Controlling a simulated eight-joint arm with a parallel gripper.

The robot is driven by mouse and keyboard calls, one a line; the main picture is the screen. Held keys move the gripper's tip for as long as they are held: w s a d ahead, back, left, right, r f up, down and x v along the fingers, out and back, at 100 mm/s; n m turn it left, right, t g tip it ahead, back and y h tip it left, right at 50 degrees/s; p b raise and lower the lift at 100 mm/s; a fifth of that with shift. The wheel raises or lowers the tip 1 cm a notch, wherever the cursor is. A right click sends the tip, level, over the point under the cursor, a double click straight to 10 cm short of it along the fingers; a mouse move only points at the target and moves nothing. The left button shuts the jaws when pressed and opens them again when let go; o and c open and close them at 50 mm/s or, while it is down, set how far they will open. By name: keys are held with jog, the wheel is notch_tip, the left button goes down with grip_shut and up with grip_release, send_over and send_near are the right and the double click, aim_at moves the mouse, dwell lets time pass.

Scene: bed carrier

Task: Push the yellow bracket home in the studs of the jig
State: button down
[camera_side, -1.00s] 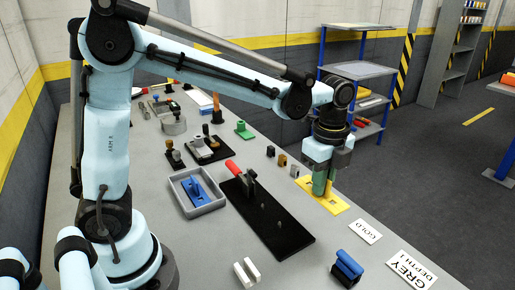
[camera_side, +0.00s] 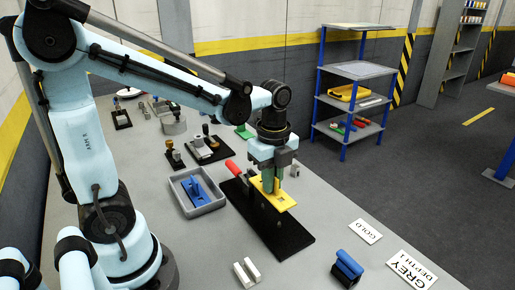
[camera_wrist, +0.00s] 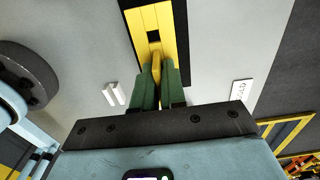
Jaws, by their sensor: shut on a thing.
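The yellow bracket (camera_side: 284,202) is a flat plate with a small dark hole and an upright part. My gripper (camera_side: 274,190) has green fingers and is shut on the upright part; the wrist view shows the fingers (camera_wrist: 157,80) around it and the plate (camera_wrist: 150,22) beyond. The jig (camera_side: 286,242) is a long black base with a red-handled clamp (camera_side: 234,169) at its far end. The bracket is over the jig's middle, roughly level and seemingly above the base. The bracket and fingers hide most of the studs, so I cannot tell whether they touch it.
A grey tray (camera_side: 206,210) with a blue part (camera_side: 194,190) stands left of the jig. A white block (camera_side: 246,273) and a blue-topped block (camera_side: 347,267) sit nearer. GOLD (camera_side: 366,231) and GREY (camera_side: 411,271) cards lie right. The table right of the jig is mostly clear.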

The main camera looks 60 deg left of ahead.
send_over(270, 217)
jog(key=shift+d+f, duration=0.1)
jog(key=shift+f, duration=2.5)
jog(key=shift+f, duration=1.35)
jog(key=c, duration=1.1)
grip_release()
jog(key=shift+r, duration=6)
